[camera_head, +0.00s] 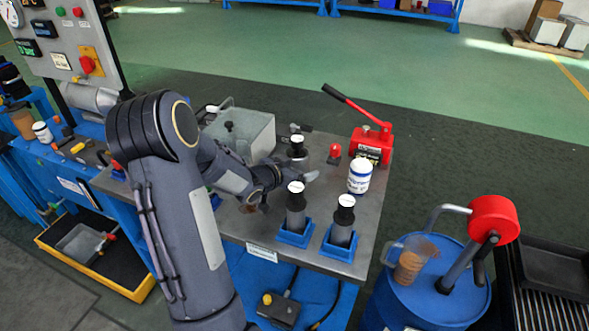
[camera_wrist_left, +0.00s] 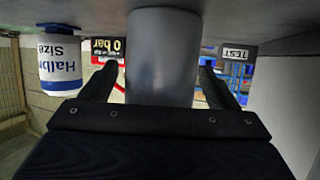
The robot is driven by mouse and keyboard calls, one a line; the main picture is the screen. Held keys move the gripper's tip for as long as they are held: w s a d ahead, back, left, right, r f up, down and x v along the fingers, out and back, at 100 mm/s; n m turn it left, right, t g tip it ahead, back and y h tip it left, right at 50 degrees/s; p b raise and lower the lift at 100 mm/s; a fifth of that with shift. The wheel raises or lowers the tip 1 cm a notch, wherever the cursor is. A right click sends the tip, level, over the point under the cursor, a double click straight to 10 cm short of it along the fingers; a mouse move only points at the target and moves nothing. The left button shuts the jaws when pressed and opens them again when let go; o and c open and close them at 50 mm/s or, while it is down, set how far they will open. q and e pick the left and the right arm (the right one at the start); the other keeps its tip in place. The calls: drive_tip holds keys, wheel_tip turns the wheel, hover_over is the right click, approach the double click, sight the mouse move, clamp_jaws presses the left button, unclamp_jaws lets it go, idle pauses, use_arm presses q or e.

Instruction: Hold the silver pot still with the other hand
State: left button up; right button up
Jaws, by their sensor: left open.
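The silver pot, a grey metal cylinder with a black collar and white top (camera_head: 297,147), stands on the grey workbench (camera_head: 345,253). Its lower part is hidden behind my left gripper in the head view. My left gripper (camera_head: 300,174) is low over the bench at the pot. In the left wrist view, which is upside down, the smooth grey cylinder (camera_wrist_left: 160,60) stands between the two dark fingers (camera_wrist_left: 155,92). The fingers are open on either side of it, with narrow gaps showing. My right gripper is in neither view.
Two similar cylinders (camera_head: 296,212) (camera_head: 342,225) stand in blue holders at the front. A white jar (camera_head: 360,176), a red hand pump (camera_head: 371,142) and a small red-topped item (camera_head: 334,153) stand to the right. A grey tank (camera_head: 243,131) stands behind the arm.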

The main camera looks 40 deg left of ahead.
use_arm(q)
drive_tip(key=c, duration=1.2)
idle(0.4)
